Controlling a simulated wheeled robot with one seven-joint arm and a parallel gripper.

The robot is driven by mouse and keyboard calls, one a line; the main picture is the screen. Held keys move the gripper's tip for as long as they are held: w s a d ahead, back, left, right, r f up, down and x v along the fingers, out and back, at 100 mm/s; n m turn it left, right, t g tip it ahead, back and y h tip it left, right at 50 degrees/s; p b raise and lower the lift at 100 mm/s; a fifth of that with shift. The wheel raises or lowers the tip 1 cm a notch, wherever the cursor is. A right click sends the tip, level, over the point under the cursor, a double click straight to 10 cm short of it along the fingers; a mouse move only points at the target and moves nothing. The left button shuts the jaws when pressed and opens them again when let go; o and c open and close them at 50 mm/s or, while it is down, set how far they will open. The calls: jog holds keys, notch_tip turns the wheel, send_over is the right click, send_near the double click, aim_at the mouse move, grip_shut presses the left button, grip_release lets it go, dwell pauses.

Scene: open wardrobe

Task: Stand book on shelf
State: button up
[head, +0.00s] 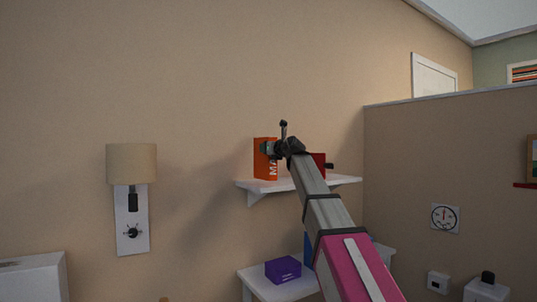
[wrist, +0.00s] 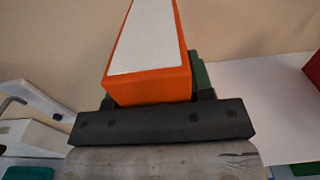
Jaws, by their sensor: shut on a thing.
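An orange book (head: 264,166) with white lettering on its spine is upright at the left part of the white wall shelf (head: 345,180). My gripper (head: 268,148) is shut on the book from its right side. In the wrist view the orange book (wrist: 150,88) rises from my gripper (wrist: 155,112), with its white page side showing. The white shelf surface (wrist: 265,105) lies to the right of the book there. Whether the book's bottom touches the shelf cannot be told.
A red object (head: 319,160), also at the right edge of the wrist view (wrist: 314,70), stands on the shelf behind my arm. A wall lamp (head: 131,165) is to the left. A purple box (head: 283,269) sits on a lower white surface (head: 262,290).

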jog(key=shift+f, duration=0.9)
jog(key=o, duration=1.2)
jog(key=shift+f, duration=0.1)
jog(key=v, duration=1.2)
